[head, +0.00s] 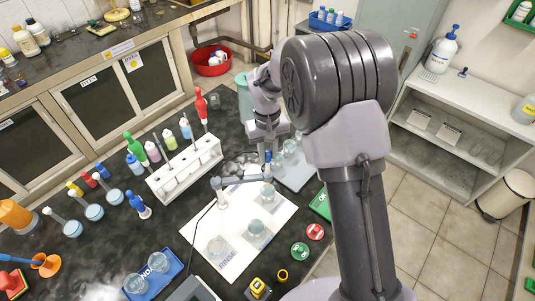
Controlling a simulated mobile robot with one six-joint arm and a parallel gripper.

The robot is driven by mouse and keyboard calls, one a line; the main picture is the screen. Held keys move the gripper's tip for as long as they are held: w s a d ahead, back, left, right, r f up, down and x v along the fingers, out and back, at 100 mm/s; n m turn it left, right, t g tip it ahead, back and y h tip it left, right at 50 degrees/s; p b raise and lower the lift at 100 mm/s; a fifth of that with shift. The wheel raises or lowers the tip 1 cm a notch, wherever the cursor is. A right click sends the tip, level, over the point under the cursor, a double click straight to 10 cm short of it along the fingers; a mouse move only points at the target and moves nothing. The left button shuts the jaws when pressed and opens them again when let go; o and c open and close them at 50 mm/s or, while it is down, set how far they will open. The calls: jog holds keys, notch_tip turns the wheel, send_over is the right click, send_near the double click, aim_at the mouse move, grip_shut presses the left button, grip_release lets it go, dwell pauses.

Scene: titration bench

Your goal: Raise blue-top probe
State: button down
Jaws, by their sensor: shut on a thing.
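The blue-top probe (268,157) shows as a small blue cap below my gripper, at the end of a grey holder arm (243,180). My gripper (268,146) points down in the middle of the bench and is shut on the probe's blue top. The jaws are small here and partly hide the cap. A clear beaker (268,193) stands on the white mat just below the holder arm's end. I cannot tell whether the probe's lower end is inside it.
The white mat (205,262) holds more beakers, one by the word RINSE (217,248). A white rack (185,172) with droppers stands to the left. Glassware (290,147) stands close right of my gripper. Red and green buttons (315,232) sit at front right.

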jog(key=shift+w+r, duration=0.15)
jog(key=shift+w, duration=0.05)
jog(key=c, duration=1.2)
grip_release()
jog(key=shift+s, duration=0.15)
jog(key=shift+c, duration=0.2)
notch_tip(320, 180, up, 17)
jog(key=p, duration=0.2)
jog(key=shift+r, duration=0.2)
